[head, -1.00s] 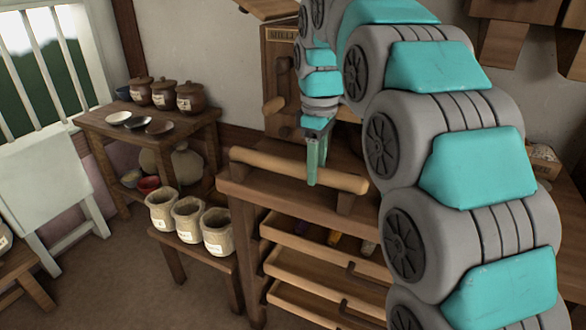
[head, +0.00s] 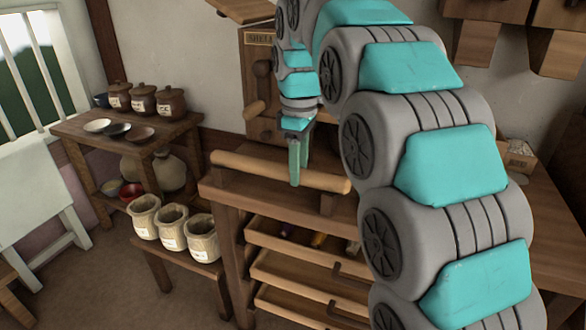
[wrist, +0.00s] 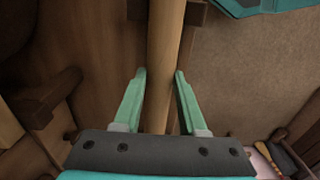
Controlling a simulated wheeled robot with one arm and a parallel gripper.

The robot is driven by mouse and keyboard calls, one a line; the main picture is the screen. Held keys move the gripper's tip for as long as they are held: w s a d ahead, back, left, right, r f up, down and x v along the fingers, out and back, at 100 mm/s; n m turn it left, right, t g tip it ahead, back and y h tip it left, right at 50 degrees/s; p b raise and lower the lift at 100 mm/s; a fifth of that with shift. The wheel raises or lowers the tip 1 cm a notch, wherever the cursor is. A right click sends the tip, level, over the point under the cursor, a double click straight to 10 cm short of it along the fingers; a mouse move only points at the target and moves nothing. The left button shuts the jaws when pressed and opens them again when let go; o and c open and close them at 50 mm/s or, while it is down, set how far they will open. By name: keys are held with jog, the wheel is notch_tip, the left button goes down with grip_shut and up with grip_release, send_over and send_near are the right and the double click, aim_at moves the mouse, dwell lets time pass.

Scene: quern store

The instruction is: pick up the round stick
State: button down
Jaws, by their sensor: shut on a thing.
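The round stick (head: 245,166) is a long pale wooden rod lying across wooden supports on top of a brown wooden bench with drawers (head: 228,195). My gripper (head: 298,172) points down at the stick near its middle, its green fingers shut on it. In the wrist view the stick (wrist: 166,45) runs up between the two fingers (wrist: 159,76). A dark wooden support (wrist: 196,14) shows under the stick near the top. In the head view I cannot see a clear gap between the stick and its supports.
Several open drawers (head: 300,272) stick out below the bench top. A low stool with three labelled pots (head: 173,228) stands to its left. A shelf table (head: 170,135) with lidded jars (head: 144,99) and small bowls is behind. A wooden mill cabinet (head: 258,70) stands behind the stick.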

jog(key=shift+w+r, duration=0.1)
jog(key=shift+r, duration=1.55)
jog(key=shift+s, duration=0.2)
jog(key=s+d+b, duration=0.1)
jog(key=s+d, duration=0.1)
jog(key=s, duration=0.5)
jog(key=s+d+r+b, duration=0.1)
jog(key=s+d, duration=0.1)
jog(key=s, duration=0.6)
jog(key=shift+d+r, duration=0.2)
jog(key=shift+r, duration=0.05)
jog(key=shift+s, duration=0.1)
